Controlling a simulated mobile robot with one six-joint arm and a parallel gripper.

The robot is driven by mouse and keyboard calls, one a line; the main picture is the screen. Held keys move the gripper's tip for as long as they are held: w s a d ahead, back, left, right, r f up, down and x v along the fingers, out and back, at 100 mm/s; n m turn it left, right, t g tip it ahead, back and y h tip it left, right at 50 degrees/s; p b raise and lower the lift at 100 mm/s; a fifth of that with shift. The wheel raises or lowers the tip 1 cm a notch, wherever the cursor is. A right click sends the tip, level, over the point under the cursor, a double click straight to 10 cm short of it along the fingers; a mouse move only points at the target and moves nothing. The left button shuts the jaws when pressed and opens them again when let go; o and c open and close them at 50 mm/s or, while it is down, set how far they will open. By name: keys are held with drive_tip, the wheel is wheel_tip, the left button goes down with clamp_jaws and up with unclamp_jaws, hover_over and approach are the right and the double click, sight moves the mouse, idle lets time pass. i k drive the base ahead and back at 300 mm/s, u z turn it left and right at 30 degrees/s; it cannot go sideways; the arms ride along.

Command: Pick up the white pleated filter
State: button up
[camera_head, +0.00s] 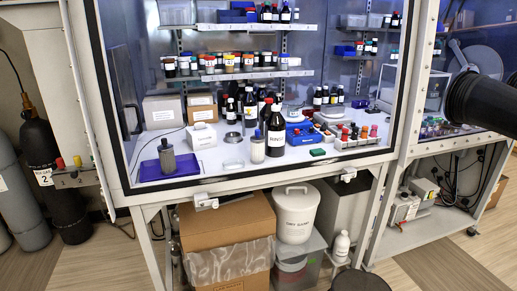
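No pleats can be made out at this size, so I cannot say for sure which thing is the white pleated filter. A small upright white cylinder with a dark top (257,148) stands on the cabinet floor near the front, left of a large dark bottle with a white label (276,138). A grey cylinder with a narrow top (167,156) stands on a blue tray (150,171) at the front left of the cabinet floor. My gripper is not in view.
The cabinet's dark front frame (262,190) surrounds the opening. Bottles and boxes crowd the cabinet; a rack of coloured caps (357,142) stands right. A black sleeve-like cylinder (485,102) juts in at right. Below are a cardboard box (226,220) and a white lidded bucket (296,215).

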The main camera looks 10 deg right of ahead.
sight(257, 141)
drive_tip(key=i, duration=0.9)
drive_tip(key=u, duration=0.8)
drive_tip(key=k, duration=0.15)
drive_tip(key=z, duration=2.7)
drive_tip(key=k, duration=0.1)
drive_tip(key=z, duration=0.15)
